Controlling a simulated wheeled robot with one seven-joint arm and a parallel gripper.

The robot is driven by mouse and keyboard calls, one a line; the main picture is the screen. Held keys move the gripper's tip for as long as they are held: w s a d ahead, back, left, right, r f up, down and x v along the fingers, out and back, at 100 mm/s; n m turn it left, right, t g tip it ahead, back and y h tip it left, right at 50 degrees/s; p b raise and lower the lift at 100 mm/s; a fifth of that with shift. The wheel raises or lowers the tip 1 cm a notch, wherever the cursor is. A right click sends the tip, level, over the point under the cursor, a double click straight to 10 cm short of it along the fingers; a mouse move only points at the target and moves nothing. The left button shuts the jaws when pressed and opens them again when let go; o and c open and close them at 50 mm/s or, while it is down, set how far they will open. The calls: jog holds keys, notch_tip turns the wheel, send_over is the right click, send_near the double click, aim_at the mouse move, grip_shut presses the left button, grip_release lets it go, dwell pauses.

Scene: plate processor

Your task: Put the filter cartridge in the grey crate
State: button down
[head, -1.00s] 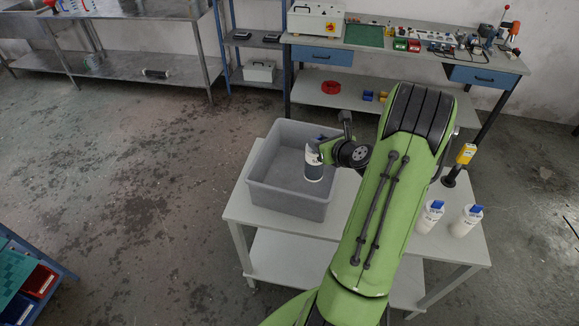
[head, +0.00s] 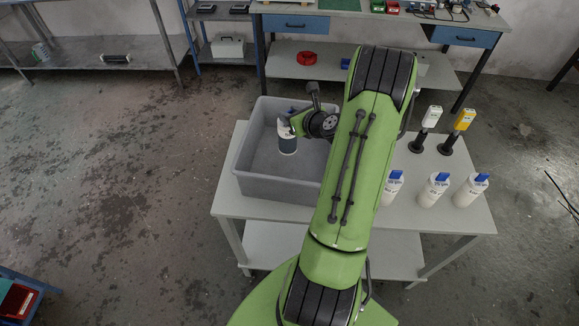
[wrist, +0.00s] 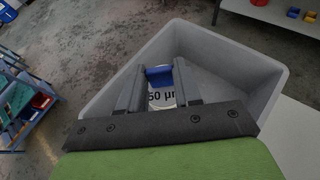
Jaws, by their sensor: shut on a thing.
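The filter cartridge (head: 287,143) is a white cylinder with a dark band and a blue top. The wrist view shows the blue top, white body and part of a "50 µm" label of the cartridge (wrist: 160,98), with the crate (wrist: 235,60) around and below. The crate floor in view is empty. My arm hides the crate's right side.
The crate stands on a light table (head: 262,208). To its right stand several white bottles with blue caps (head: 435,190), plus a white-topped (head: 432,117) and a yellow-topped device (head: 464,120) on black stands. A workbench (head: 380,50) is behind.

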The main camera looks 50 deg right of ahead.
aim_at(293, 142)
jog(key=shift+w+f, duration=0.2)
jog(key=shift+f, duration=0.4)
notch_tip(293, 142, down, 10)
jog(key=shift+s+r+b, duration=0.15)
jog(key=shift+b, duration=0.8)
jog(key=shift+r, duration=0.1)
jog(key=c, duration=0.8)
grip_release()
